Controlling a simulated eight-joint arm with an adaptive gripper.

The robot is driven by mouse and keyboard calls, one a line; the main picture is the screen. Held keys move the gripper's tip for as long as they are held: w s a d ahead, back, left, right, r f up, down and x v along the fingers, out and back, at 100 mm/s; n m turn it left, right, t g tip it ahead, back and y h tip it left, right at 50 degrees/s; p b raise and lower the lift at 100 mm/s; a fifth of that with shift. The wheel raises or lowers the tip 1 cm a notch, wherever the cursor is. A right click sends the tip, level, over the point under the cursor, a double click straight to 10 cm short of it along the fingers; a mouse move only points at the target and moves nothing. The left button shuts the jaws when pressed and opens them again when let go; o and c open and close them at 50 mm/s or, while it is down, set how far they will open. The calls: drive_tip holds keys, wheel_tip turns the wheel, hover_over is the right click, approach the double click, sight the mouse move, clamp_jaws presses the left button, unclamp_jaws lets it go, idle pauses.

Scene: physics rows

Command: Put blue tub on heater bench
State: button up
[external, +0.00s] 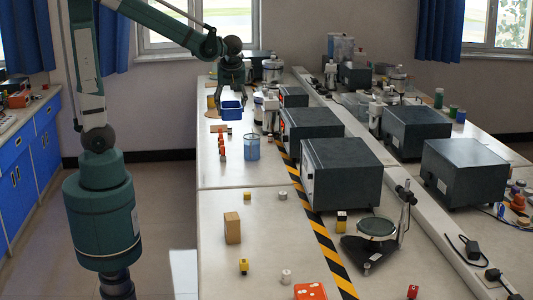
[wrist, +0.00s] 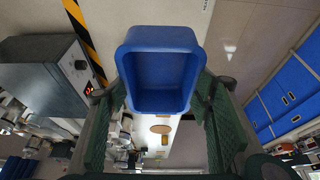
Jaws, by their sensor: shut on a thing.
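The blue tub (external: 232,110) is an open, box-shaped container at the far left part of the long pale bench (external: 240,180). My gripper (external: 231,97) is above the tub with its fingers shut on it. In the wrist view, the tub (wrist: 160,75) sits between the two green fingers, its empty inside facing the camera. I cannot tell exactly how far its bottom is above the bench. Several dark grey heater-like boxes (external: 341,172) stand along the bench; one box (wrist: 45,78) shows a dial and red display in the wrist view. No label marks the heater bench.
Near the tub stand a blue-rimmed beaker (external: 252,148), an orange stack (external: 222,147) and metal-and-white apparatus (external: 268,110). A brown block (external: 232,227) and small pieces lie nearer the camera. Black-yellow tape (external: 322,235) runs along the bench. Bare surface lies left of the boxes.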

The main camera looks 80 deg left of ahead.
wheel_tip(320, 180, down, 16)
drive_tip(key=shift+f, duration=0.25)
idle(0.3)
idle(0.6)
drive_tip(key=shift+f+b, duration=0.55)
drive_tip(key=shift+f, duration=2.35)
drive_tip(key=shift+f+b, duration=0.45)
drive_tip(key=shift+f, duration=1.65)
drive_tip(key=shift+f, duration=0.15)
drive_tip(key=o, duration=0.9)
drive_tip(key=shift+r, duration=0.2)
